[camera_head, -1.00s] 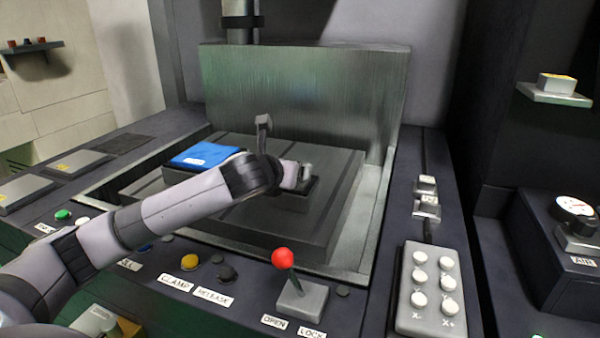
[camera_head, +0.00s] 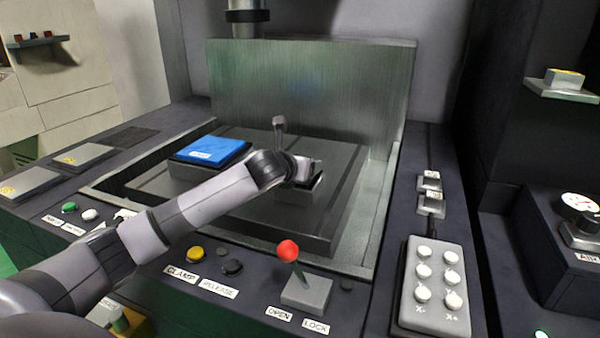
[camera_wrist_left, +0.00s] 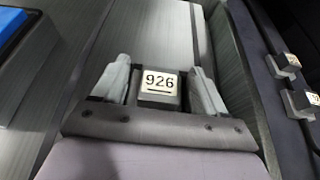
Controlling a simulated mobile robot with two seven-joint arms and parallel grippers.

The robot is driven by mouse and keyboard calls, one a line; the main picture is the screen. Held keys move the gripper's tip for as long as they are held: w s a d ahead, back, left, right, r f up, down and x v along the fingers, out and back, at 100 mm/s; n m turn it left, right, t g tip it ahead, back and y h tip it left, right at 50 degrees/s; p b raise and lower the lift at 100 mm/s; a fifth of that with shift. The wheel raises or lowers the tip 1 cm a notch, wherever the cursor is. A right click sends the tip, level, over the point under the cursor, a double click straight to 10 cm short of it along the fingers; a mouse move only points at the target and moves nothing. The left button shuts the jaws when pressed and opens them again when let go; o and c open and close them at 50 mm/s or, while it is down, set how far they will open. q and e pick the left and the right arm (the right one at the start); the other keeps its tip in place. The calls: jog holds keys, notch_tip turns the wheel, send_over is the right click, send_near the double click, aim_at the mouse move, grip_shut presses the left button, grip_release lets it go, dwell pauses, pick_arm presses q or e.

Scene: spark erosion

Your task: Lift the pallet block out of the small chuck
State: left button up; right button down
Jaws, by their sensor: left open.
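The pallet block (camera_wrist_left: 158,84) carries a white tag reading 926 and shows between my left gripper's two fingers in the left wrist view. My left gripper (camera_wrist_left: 161,68) is open, with one finger on each side of the block. I cannot tell whether either finger touches it. In the head view the left gripper is at the small chuck (camera_head: 300,194), on the right part of the dark machine table (camera_head: 265,222). My wrist hides most of the block and part of the chuck there. My right gripper is not in view.
A blue-topped block (camera_head: 210,149) sits left of the small chuck. A steel wall (camera_head: 315,95) stands behind the table. In front are a red-knobbed lever (camera_head: 288,252), a yellow button (camera_head: 195,254) and a keypad (camera_head: 435,285). A post (camera_head: 279,130) rises beside my wrist.

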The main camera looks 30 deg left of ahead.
pick_arm(q)
jog(key=shift+c, duration=0.3)
jog(key=c, duration=1)
jog(key=shift+r, duration=0.1)
grip_shut()
